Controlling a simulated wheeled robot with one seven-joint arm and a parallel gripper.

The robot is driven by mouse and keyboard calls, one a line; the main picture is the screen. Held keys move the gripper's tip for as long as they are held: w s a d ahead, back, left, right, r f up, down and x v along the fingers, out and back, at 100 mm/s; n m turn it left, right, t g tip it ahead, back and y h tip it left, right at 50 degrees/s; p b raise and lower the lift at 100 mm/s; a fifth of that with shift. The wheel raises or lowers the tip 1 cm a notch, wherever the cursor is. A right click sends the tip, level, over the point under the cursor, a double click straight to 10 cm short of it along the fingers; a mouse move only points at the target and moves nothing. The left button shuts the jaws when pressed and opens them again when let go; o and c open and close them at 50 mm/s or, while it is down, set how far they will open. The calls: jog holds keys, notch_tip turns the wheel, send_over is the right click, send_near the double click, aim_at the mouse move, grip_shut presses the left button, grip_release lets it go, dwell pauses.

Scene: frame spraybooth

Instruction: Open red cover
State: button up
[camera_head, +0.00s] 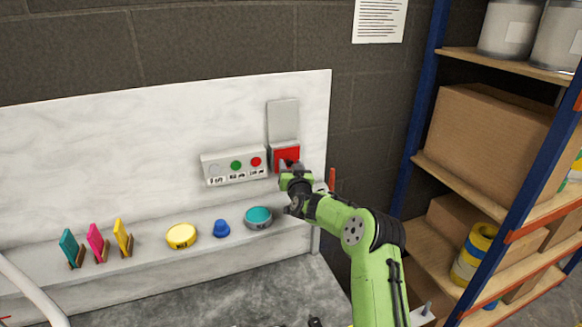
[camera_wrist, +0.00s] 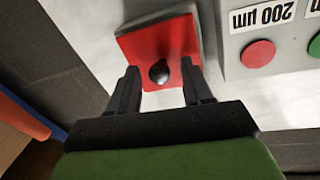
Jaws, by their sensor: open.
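The red cover (camera_head: 286,153) is a red square plate on the white wall panel, to the right of the button box. Above it in the head view is a light grey plate (camera_head: 283,119). In the wrist view the red cover (camera_wrist: 160,45) is close in front of my gripper and has a dark round knob (camera_wrist: 159,72) on it. My gripper (camera_wrist: 160,85) is open, with its two fingers on either side of the knob's line. I cannot tell whether the fingers touch the cover. In the head view my gripper (camera_head: 290,175) hides the cover's lower part.
A button box (camera_head: 234,165) with white, green and red buttons sits just left of the cover. A ledge (camera_head: 150,251) below holds coloured cards, a yellow disc (camera_head: 181,236), a blue knob (camera_head: 221,229) and a teal disc (camera_head: 258,217). A shelf rack (camera_head: 426,100) with boxes stands right.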

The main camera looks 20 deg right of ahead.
grip_shut()
notch_tip(320, 180, up, 9)
jog(key=p, duration=0.2)
dwell(0.4)
jog(key=shift+f, duration=0.1)
grip_release()
jog(key=shift+s, duration=0.1)
